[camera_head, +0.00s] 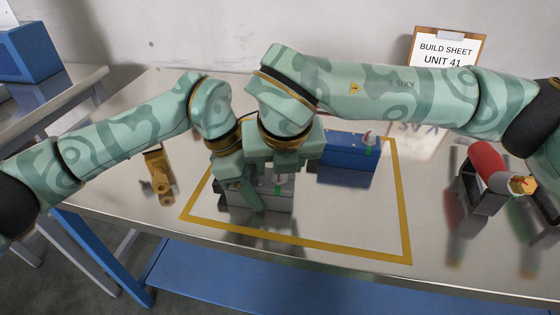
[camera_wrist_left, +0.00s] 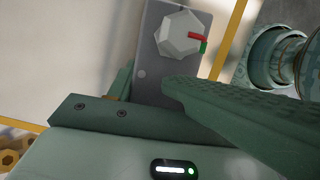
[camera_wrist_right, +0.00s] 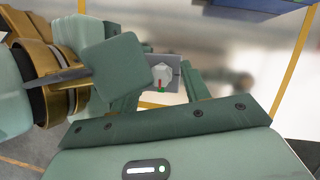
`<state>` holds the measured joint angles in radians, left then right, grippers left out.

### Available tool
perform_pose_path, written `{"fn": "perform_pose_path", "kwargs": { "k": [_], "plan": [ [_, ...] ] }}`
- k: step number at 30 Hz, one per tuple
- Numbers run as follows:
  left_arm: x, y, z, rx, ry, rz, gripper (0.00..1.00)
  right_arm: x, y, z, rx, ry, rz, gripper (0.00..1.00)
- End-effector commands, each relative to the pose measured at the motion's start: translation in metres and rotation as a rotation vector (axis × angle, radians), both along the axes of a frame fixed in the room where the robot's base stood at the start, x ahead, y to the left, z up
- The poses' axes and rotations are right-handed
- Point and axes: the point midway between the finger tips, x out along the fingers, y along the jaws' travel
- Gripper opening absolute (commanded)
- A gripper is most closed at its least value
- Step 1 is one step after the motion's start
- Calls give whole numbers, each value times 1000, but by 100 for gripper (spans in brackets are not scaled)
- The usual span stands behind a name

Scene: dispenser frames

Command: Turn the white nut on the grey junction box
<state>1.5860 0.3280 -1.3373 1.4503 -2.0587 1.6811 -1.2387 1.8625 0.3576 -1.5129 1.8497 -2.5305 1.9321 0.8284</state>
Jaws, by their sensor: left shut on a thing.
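The grey junction box (camera_head: 284,198) stands on the table inside the yellow outline, partly hidden by my grippers. In the left wrist view, the white nut (camera_wrist_left: 180,34) is on its grey face, with a red mark on the nut close beside a green mark. My left gripper (camera_head: 242,188) is shut on the box, with a finger on either side. My right gripper (camera_head: 283,168) is over the box. In the right wrist view, its fingers (camera_wrist_right: 164,94) stand apart on both sides of the white nut (camera_wrist_right: 162,73), with gaps showing.
A blue box (camera_head: 348,158) with a similar marked fitting stands just behind, to the right. A brass-coloured part (camera_head: 158,177) lies left of the yellow outline (camera_head: 310,246). A red cylinder (camera_head: 487,160) in a dark bracket is at the right. The front right of the outlined area is clear.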

Motion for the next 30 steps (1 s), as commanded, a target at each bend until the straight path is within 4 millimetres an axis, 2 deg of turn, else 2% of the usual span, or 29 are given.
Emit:
{"fn": "perform_pose_path", "kwargs": {
  "k": [8,11,21,25,30],
  "plan": [
    [0,0,0,0,-1,0,21,-2,0,5,0,0,2,46],
    [0,0,0,0,-1,0,21,-7,0,19,0,-2,2,46],
    [0,0,0,0,-2,1,21,-36,-1,89,1,-2,1,46],
    [1,0,0,0,-2,1,21,-43,-1,104,0,0,1,46],
    [1,0,0,0,-2,1,21,-46,-1,111,0,1,1,46]
  ]
}}
